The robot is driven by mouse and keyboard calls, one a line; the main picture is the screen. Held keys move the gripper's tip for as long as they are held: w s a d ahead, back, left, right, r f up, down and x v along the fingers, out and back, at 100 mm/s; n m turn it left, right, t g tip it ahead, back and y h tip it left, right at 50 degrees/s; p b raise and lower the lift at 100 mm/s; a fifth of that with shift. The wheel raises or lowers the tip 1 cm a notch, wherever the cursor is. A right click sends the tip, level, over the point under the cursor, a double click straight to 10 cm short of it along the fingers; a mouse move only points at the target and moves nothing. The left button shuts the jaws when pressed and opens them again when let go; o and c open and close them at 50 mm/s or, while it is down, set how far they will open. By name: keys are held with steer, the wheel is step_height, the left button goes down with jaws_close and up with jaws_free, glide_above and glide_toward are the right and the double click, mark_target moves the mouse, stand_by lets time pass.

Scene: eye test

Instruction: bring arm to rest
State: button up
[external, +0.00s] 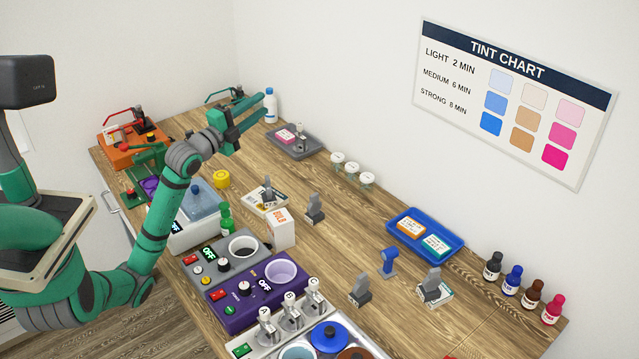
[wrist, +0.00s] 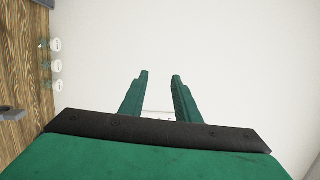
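My arm is green and grey and reaches from the left over the back part of the wooden worktop (external: 345,240). My gripper (external: 262,107) is held above the worktop near the back wall. In the wrist view my gripper (wrist: 159,76) shows two green fingers with a clear gap between them. It is open, and nothing is between the fingers. Behind the fingers the wrist view shows mostly bare white wall.
A white bottle with a blue cap (external: 271,106) stands close behind my gripper. A grey tray (external: 312,151) lies below right, with several small white-capped jars (external: 352,171) beyond. An orange machine (external: 128,153) stands at the back left. A blue tray (external: 400,243) lies further right.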

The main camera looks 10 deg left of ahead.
steer(key=w+a+f+n+t+y, duration=0.1)
steer(key=a+f+n+t+y, duration=0.35)
steer(key=a+n, duration=0.6)
steer(key=s+a+f+n+y, duration=0.4)
steer(key=a+f+n, duration=0.15)
steer(key=a, duration=0.35)
steer(key=s+a+f+n+y, duration=0.4)
steer(key=s+a+f+n, duration=0.15)
steer(key=a, duration=0.35)
steer(key=s+a+f+n+y, duration=0.4)
steer(key=a+f, duration=0.3)
steer(key=a, duration=0.2)
steer(key=s+f+n+g+y, duration=0.15)
steer(key=s+f+n, duration=0.25)
steer(key=s+f, duration=0.45)
steer(key=s+d+f+m+g+h, duration=0.1)
steer(key=s+d, duration=0.3)
steer(key=s, duration=0.5)
steer(key=s+d+f+m+g+h, duration=0.1)
steer(key=s+d+f+h, duration=0.3)
steer(key=s, duration=0.5)
steer(key=s+d+f+m+g+h, duration=0.2)
steer(key=s+d, duration=0.4)
steer(key=s, duration=0.3)
steer(key=shift+d+f+m, duration=0.25)
steer(key=shift+f+m, duration=0.25)
steer(key=shift+m, duration=0.05)
steer(key=shift+o, duration=0.5)
steer(key=shift+s, duration=0.1)
